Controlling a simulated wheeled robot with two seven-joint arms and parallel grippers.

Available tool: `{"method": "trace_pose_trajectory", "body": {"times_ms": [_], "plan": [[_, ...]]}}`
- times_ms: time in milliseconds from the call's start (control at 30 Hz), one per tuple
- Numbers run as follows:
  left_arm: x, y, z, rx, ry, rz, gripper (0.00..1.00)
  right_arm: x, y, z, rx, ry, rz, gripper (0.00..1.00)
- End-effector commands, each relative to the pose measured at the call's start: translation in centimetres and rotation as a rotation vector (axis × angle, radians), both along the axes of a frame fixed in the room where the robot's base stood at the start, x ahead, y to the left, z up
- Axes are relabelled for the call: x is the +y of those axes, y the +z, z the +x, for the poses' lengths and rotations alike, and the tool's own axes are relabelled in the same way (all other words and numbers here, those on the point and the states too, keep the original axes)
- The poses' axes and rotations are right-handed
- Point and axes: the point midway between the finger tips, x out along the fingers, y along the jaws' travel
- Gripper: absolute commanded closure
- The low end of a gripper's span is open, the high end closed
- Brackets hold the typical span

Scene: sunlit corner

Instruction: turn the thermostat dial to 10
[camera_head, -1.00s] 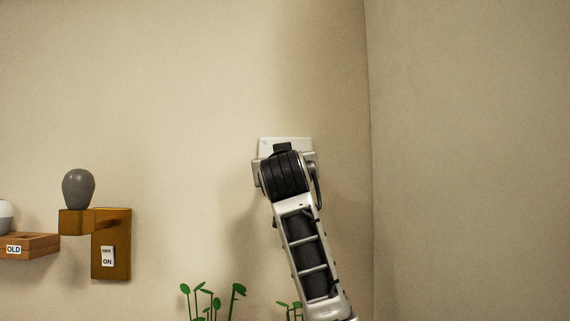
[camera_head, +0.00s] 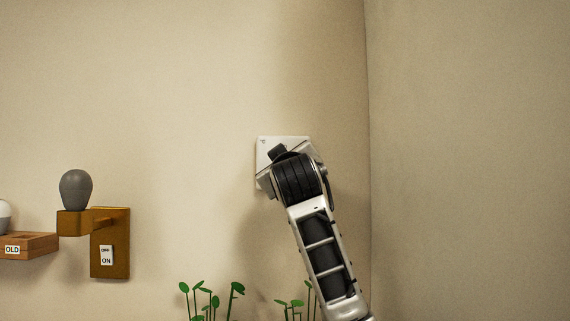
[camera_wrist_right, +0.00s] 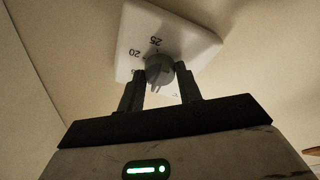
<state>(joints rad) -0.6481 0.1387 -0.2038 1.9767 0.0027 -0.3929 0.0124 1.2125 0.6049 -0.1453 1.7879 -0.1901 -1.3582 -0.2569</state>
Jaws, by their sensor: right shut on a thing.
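The white thermostat plate (camera_head: 268,150) is on the back wall near the corner, partly hidden behind my right wrist in the head view. In the right wrist view the plate (camera_wrist_right: 196,42) shows tilted, with the numbers 20 and 25 legible and others hidden or too small to read. The grey round dial (camera_wrist_right: 160,72) sits on the plate. My right gripper (camera_wrist_right: 160,88) is shut on the dial, one dark finger on each side of it. In the head view the fingers are hidden behind my right wrist. My left gripper is not in view.
A brown wall bracket (camera_head: 108,255) at left carries a dark grey bulb (camera_head: 76,189) and an OFF/ON switch (camera_head: 106,255). A wooden tray marked OLD (camera_head: 35,243) is at the far left. Green seedlings (camera_head: 212,300) stand below the thermostat.

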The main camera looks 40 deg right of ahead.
Motion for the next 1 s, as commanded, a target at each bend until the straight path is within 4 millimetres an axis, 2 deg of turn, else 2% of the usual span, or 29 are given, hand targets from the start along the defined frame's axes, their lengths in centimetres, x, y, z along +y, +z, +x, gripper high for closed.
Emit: {"method": "trace_pose_trajectory", "body": {"times_ms": [267, 300, 333, 367, 733, 867, 1000], "plan": [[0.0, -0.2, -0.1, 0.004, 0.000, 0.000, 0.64, 0.0, -0.3, 0.1, 0.008, 0.000, 0.000, 0.88], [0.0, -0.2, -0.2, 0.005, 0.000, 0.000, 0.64, 0.0, -0.3, 0.1, 0.007, -0.001, -0.001, 0.54], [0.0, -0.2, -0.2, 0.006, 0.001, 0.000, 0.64, 0.0, -0.2, 0.1, 0.007, -0.001, -0.001, 0.46], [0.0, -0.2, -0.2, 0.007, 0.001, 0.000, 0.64, 0.0, -0.2, 0.1, 0.006, 0.000, -0.001, 0.44], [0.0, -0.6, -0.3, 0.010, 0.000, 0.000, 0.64, 0.4, -0.2, -0.5, -0.001, 0.001, -0.001, 0.44], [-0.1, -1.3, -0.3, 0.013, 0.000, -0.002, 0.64, 1.6, -0.7, -2.0, -0.004, 0.003, -0.002, 0.44], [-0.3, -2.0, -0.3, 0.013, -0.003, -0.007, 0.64, 3.7, -1.4, -4.5, -0.006, 0.004, -0.002, 0.44]]}}
